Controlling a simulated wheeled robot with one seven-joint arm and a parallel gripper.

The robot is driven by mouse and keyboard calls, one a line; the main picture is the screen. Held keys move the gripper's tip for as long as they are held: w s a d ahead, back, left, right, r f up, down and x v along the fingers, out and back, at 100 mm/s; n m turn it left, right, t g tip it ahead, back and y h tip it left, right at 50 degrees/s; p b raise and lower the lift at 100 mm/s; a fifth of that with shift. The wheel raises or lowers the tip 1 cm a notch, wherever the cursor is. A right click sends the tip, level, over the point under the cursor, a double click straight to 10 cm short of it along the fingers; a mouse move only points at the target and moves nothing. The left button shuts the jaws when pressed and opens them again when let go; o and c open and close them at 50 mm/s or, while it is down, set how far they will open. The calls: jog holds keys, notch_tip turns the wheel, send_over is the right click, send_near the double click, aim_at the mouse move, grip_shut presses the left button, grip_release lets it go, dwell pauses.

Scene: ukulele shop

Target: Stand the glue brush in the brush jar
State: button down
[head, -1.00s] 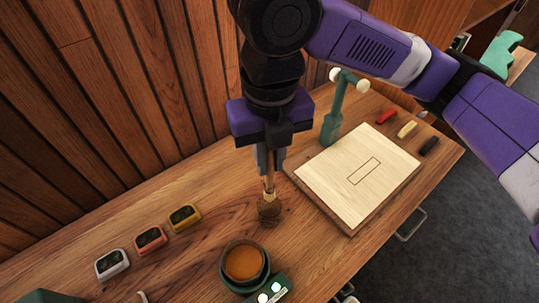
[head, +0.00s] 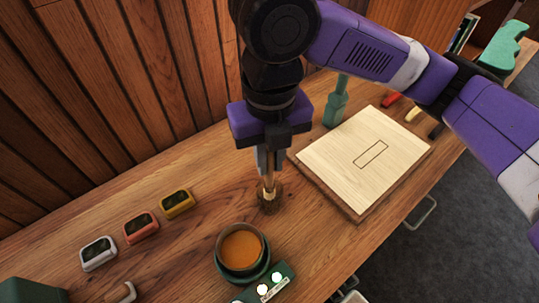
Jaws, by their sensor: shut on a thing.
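My gripper (head: 270,165) points straight down over the wooden bench and is shut on the glue brush (head: 269,182). The brush has a slim tan handle and hangs roughly upright between the fingers. Directly below the fingers is a small dark brown, glass-like shape (head: 268,204), which looks like the brush jar, on the bench. The brush's lower end overlaps it and appears to be inside its mouth. I cannot tell whether the brush touches the bottom. The fingers are above the rim.
A pot of orange glue (head: 241,250) in a green heater with white knobs stands just in front. A pale wooden board (head: 363,160) lies right, beside a green bottle-shaped object (head: 336,108). Three small coloured boxes (head: 141,228) line the left. A wooden wall (head: 110,90) rises behind.

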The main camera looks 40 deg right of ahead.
jog(key=shift+f, duration=0.35)
jog(key=c, duration=1.3)
grip_release()
jog(key=shift+r, duration=3.9)
